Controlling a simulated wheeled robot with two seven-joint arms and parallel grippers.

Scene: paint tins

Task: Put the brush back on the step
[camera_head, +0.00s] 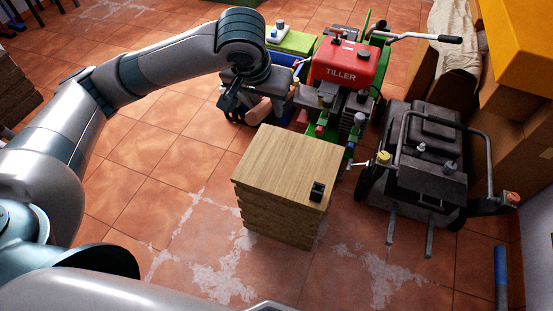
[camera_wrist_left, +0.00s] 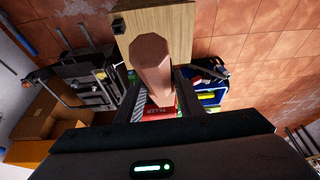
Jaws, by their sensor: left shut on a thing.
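My left gripper (camera_head: 236,98) is shut on a brown faceted piece (camera_head: 259,110), which I take to be the brush. In the left wrist view the brush (camera_wrist_left: 152,58) sticks out from between the fingers (camera_wrist_left: 160,98) with its flat end toward the camera; no bristles show. The step looks to be the light wooden block (camera_head: 280,160) on the floor, which also shows in the left wrist view (camera_wrist_left: 182,28). The gripper and brush appear beyond its far left edge, apart from it. My right gripper is not in view.
A small black object (camera_head: 317,191) sits on the block's near right corner. A red tiller (camera_head: 345,65) stands behind the block and a dark wheeled machine (camera_head: 425,160) to its right. Cardboard boxes (camera_head: 525,140) line the right side. Floor left of the block is clear.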

